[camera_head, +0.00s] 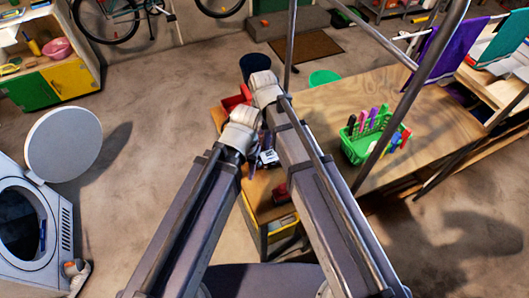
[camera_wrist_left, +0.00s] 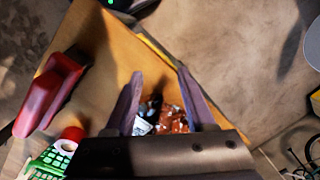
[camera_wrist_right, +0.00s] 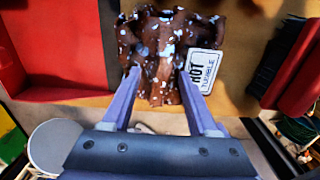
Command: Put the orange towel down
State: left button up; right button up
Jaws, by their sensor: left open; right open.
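A crumpled rust-brown cloth with white flecks, which fits the orange towel (camera_wrist_right: 160,50), lies on a brown wooden surface in the right wrist view. My right gripper (camera_wrist_right: 158,88) is open, with its fingertips at the cloth's near edge, one on each side. I cannot tell whether they touch it. The cloth also shows in the left wrist view (camera_wrist_left: 172,120), partly hidden by my gripper body. My left gripper (camera_wrist_left: 160,88) is open and empty, its fingers apart. In the head view my arms hide most of the cloth.
A label reading HOT (camera_wrist_right: 200,70) lies beside the cloth. A red bin (camera_wrist_right: 60,50) is left of it. A wooden table (camera_head: 400,110) with a green basket (camera_head: 360,150) stands right. A white washer (camera_head: 25,225) stands left. The floor between is clear.

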grip_shut()
dwell(0.4)
dwell(1.0)
